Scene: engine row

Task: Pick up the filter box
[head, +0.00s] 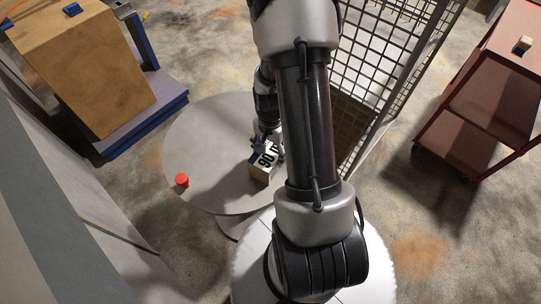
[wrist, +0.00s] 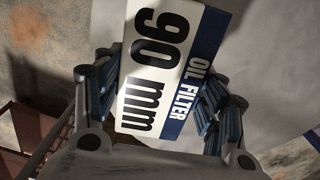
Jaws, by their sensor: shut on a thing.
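The filter box (head: 262,170) is on or just above the round grey table (head: 200,148) in the head view; a gap beneath it cannot be made out. It is a white and tan carton with a dark blue band. In the wrist view the filter box (wrist: 160,65) shows "OIL FILTER" and "90 mm" on its face. My gripper (wrist: 155,90) is shut on the filter box, with one blue-padded finger on each side. In the head view my gripper (head: 267,147) is partly hidden behind the box and my arm.
A small red cylinder (head: 182,180) stands near the table's left edge. A large cardboard box (head: 85,65) on a blue-edged pallet is at upper left. A wire mesh cage (head: 385,60) stands close on the right. A red-brown shelf cart (head: 490,95) is at far right.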

